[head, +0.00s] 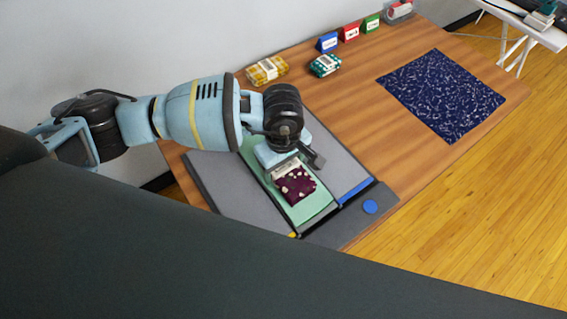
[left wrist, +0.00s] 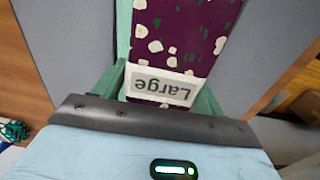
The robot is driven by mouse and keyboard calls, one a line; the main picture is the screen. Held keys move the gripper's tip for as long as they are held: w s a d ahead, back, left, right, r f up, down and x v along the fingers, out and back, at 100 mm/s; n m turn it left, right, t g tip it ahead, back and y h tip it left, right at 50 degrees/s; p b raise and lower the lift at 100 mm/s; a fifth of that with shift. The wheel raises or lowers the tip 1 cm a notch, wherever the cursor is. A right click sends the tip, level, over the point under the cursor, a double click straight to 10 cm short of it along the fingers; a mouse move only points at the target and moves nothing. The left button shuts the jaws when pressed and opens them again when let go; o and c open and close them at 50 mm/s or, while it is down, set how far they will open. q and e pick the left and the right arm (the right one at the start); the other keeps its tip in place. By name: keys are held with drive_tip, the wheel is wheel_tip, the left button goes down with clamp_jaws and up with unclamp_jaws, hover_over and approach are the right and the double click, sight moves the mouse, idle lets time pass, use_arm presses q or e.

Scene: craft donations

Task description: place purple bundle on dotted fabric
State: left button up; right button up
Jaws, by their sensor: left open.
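The purple bundle (head: 298,191), dark purple with cream and green spots, lies on the green middle strip of a grey panelled board (head: 225,193). In the left wrist view the bundle (left wrist: 180,35) carries a white label reading "Large". My left gripper (head: 291,172) is open over the bundle's label end; in the left wrist view its green fingers stand on either side of that end. I cannot tell whether they touch it. The dotted fabric (head: 439,95), a dark blue cloth with small white marks, lies flat and bare at the table's right. My right gripper is not in view.
A yellow checked bundle (head: 267,70) and a teal checked bundle (head: 325,65) lie at the table's back. Blue (head: 327,43), red (head: 350,33) and green (head: 371,23) signs stand behind, near a clear container (head: 398,10). Bare wood (head: 365,125) separates board and cloth.

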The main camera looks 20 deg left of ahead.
use_arm(q)
wheel_tip(320, 180, up, 13)
drive_tip(key=shift+f, duration=0.15)
drive_tip(key=shift+s, duration=0.1)
idle(0.4)
